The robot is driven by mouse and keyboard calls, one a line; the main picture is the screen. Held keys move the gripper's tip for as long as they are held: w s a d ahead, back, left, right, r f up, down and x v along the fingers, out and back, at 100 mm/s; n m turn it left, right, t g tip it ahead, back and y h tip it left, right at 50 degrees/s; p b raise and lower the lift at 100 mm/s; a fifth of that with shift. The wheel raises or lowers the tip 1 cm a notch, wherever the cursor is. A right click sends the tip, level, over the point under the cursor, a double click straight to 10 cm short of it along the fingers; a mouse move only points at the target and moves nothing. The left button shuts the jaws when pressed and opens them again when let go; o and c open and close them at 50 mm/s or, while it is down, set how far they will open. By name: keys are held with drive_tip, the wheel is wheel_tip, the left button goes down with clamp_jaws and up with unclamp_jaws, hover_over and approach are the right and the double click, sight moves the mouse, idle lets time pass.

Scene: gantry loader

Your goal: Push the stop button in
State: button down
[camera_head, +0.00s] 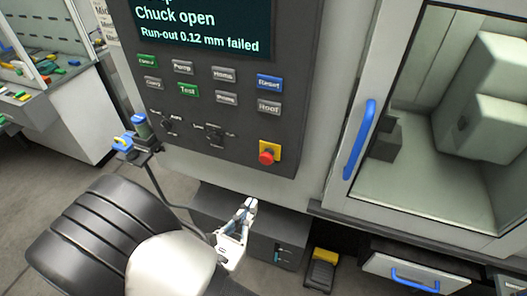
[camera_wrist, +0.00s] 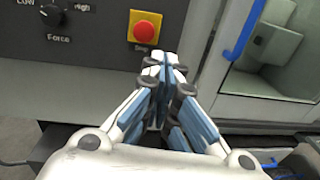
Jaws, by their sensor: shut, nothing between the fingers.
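The stop button is a red round knob (camera_head: 266,157) on a yellow square plate at the lower right of the dark control panel (camera_head: 205,120). It also shows in the wrist view as a red button (camera_wrist: 144,31), just above and left of my fingertips. My gripper (camera_head: 250,203) is below the button in the head view, with its fingertips together and nothing between them. It also shows in the wrist view (camera_wrist: 165,60). In both views a gap shows in the picture between the fingertips and the button; I cannot tell the depth between them.
A screen (camera_head: 205,25) reads "Chuck open". Several labelled buttons and two knobs sit left of the stop button. A glazed door with a blue handle (camera_head: 360,138) is to the right. A yellow and black pedal (camera_head: 321,268) is on the floor. A bench stands at far left.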

drive_tip(key=shift+w+a+f+n+t+y, duration=0.1)
drive_tip(key=shift+a+f+n+t+y, duration=0.15)
drive_tip(key=shift+a+n+y, duration=0.2)
drive_tip(key=shift+a+f+n+t+y, duration=0.15)
drive_tip(key=shift+a+f+n+y, duration=0.15)
drive_tip(key=shift+a, duration=0.25)
drive_tip(key=shift+r, duration=0.1)
approach(265, 164)
drive_tip(key=x, duration=0.5)
drive_tip(key=shift+w+d+b, duration=0.15)
drive_tip(key=shift+w+b, duration=0.15)
drive_tip(key=shift+w, duration=0.1)
drive_tip(key=shift+w+d, duration=0.15)
drive_tip(key=shift+w, duration=0.35)
